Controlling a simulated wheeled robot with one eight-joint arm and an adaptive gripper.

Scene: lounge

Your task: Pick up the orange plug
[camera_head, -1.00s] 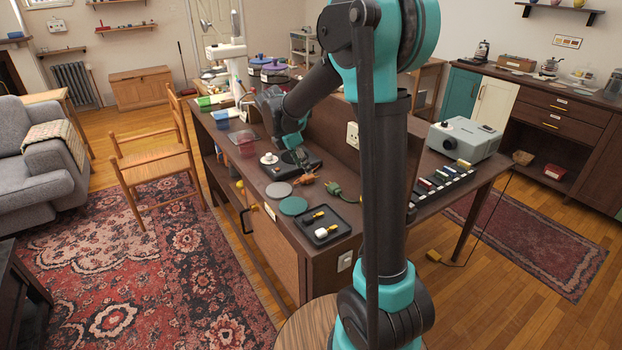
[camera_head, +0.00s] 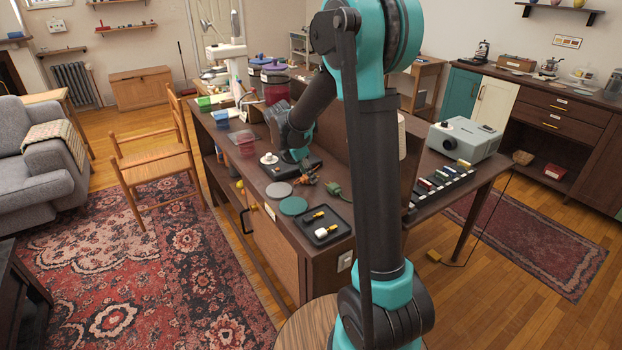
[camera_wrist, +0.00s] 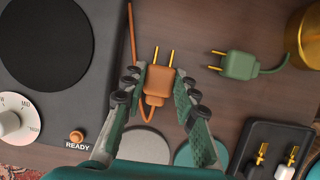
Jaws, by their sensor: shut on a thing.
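The orange plug (camera_wrist: 157,87) lies between the two fingers of my gripper (camera_wrist: 160,92) in the wrist view, with its two brass prongs pointing up the picture, away from the palm. The fingers are shut on its body from both sides. Its orange cord curls below it and also runs up beside the left finger. In the head view my gripper (camera_head: 306,177) is low over the desk, and the orange plug (camera_head: 308,180) is partly hidden by it. I cannot tell whether the plug is clear of the desk top.
A green plug (camera_wrist: 240,65) lies just right. A black hotplate (camera_wrist: 60,115) with a knob is close on the left. Grey (camera_wrist: 143,146) and green discs (camera_wrist: 200,153) and a black tray (camera_wrist: 262,134) with brass-pronged pieces are nearby. An upright panel (camera_head: 345,135) rises behind.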

